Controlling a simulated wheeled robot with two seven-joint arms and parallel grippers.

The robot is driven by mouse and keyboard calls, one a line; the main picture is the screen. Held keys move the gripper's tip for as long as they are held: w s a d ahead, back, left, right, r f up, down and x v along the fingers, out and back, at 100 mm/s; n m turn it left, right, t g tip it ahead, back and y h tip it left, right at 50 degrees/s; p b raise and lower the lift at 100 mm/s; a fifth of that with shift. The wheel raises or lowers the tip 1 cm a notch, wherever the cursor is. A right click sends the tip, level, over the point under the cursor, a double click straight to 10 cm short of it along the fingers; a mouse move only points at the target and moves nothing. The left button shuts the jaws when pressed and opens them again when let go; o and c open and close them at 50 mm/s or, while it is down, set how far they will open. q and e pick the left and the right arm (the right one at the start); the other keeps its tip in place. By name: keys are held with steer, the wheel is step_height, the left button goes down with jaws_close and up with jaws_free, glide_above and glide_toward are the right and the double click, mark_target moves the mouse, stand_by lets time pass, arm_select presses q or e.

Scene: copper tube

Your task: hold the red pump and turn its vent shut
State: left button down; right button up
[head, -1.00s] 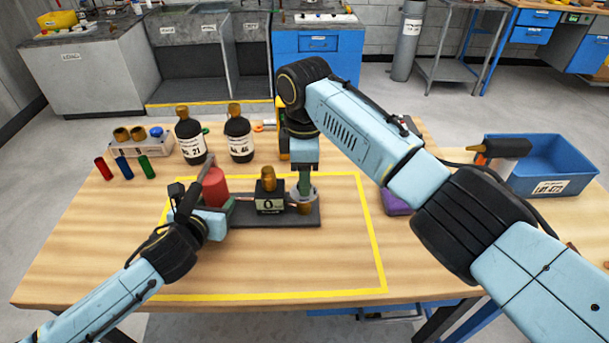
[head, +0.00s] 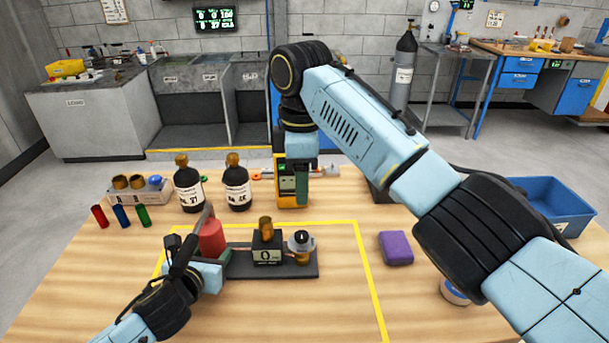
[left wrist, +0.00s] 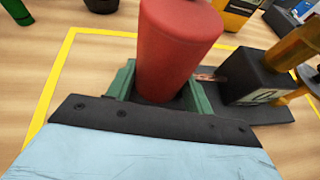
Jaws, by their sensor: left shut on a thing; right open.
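The red pump (head: 212,238) stands upright at the left end of a dark base plate (head: 275,270). My left gripper (head: 214,258) is shut on its lower part; in the left wrist view the green fingers lie on both sides of the red body (left wrist: 175,50). A black block (head: 266,254) with a "0" display and brass top sits mid-plate. The vent, a grey knob (head: 301,240) with a dark marked top on a brass stem, is at the right end. My right gripper (head: 302,188) is open and empty, pointing down above the knob and apart from it.
Dark bottles (head: 188,185), a rack (head: 140,190) and coloured tubes (head: 121,215) stand at the back left. A yellow-black device (head: 284,185) is behind my right gripper. A purple block (head: 396,248) and blue bin (head: 550,203) are right. The front table is clear.

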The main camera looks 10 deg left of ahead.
arm_select(q)
steer(key=c, duration=0.5)
jaws_free()
